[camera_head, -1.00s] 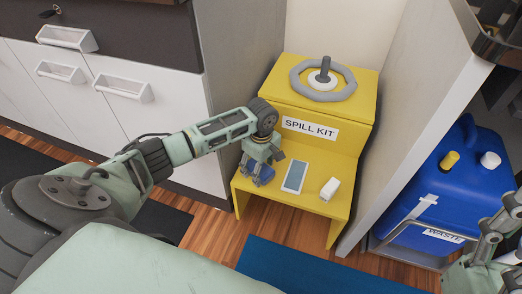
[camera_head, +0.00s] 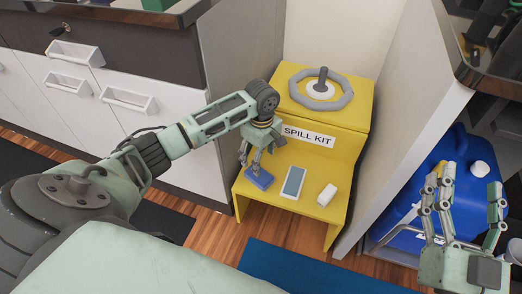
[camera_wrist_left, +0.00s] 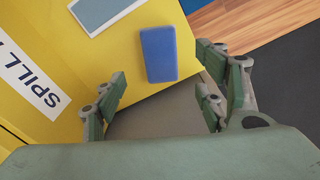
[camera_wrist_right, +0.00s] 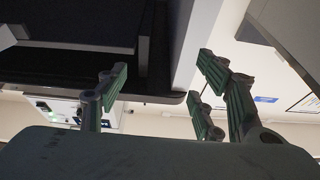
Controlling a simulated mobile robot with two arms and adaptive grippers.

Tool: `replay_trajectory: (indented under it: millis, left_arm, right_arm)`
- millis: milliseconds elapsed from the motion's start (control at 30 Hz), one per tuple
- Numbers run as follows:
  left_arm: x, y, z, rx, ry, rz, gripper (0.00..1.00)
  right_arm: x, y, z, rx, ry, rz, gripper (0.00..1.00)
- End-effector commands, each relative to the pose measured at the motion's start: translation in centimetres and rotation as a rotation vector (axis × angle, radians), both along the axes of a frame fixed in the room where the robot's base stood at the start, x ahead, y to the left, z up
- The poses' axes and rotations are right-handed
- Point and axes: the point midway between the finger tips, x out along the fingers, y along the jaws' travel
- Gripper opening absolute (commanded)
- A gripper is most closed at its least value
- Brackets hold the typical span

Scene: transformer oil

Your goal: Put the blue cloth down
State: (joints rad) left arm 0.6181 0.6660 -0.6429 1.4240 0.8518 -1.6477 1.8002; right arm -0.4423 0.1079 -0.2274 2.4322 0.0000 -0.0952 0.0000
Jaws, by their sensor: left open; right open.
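The blue cloth (camera_head: 259,179) is a small folded block lying on the lower step of the yellow spill kit stand (camera_head: 300,212), near its left edge. It also shows in the left wrist view (camera_wrist_left: 159,54), flat on the yellow surface. My left gripper (camera_head: 251,168) is open just above and behind the cloth. In the left wrist view its fingers (camera_wrist_left: 160,88) are spread and nothing is between them. My right gripper (camera_head: 463,205) is open and empty at the right, in front of the blue waste container (camera_head: 408,217). Its spread fingers show in the right wrist view (camera_wrist_right: 160,85).
A pale blue-white pad (camera_head: 293,182) and a small white block (camera_head: 327,195) lie right of the cloth. A grey ring (camera_head: 316,88) sits on the upper step. White drawers stand left, and a grey panel stands right of the stand. A blue mat (camera_head: 300,268) lies in front.

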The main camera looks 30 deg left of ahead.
Motion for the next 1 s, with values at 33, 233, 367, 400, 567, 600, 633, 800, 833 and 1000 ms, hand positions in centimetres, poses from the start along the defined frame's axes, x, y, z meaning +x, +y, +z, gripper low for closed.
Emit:
replay_trajectory:
  millis: [33,233,367,400,567,600,633,800,833,1000]
  left_arm:
    - [0.0,0.0,0.6,0.0,-0.001,0.0,0.65]
    - [0.0,-0.1,1.3,-0.001,-0.002,-0.003,0.65]
    - [0.2,-2.5,0.3,-0.03,-0.058,-0.107,0.65]
    - [0.3,-4.2,-0.3,-0.049,-0.102,-0.179,0.65]
    - [0.7,-14.6,-0.9,-0.135,-0.453,-0.61,0.65]
    - [0.6,-17.2,0.1,-0.137,-0.574,-0.718,0.65]
    - [0.5,-18.9,1.0,-0.13,-0.666,-0.792,0.65]
    - [-0.9,-24.2,10.2,0.096,-1.192,-1.079,0.65]
    - [-1.4,-24.3,12.2,0.167,-1.271,-1.107,0.65]
    - [-4.4,-21.7,22.1,0.65,-1.539,-1.178,0.65]
  right_arm:
    - [0.2,-0.1,-0.5,-0.01,0.036,-0.002,0.61]
    - [0.5,-0.2,-2.4,-0.034,0.123,-0.007,0.61]
    - [0.6,-0.2,-2.9,-0.038,0.14,-0.008,0.61]
    - [0.6,-0.2,-2.9,-0.038,0.141,-0.008,0.61]
    - [0.6,-0.2,-2.9,-0.038,0.14,-0.008,0.61]
    - [0.6,-0.2,-2.8,-0.038,0.14,-0.008,0.61]
    - [0.6,-0.2,-2.8,-0.038,0.14,-0.008,0.61]
    - [0.6,-0.2,-2.8,-0.037,0.139,-0.008,0.61]
    - [0.6,-0.2,-2.8,-0.037,0.139,-0.008,0.61]
    - [0.6,-0.2,-2.8,-0.037,0.139,-0.008,0.61]
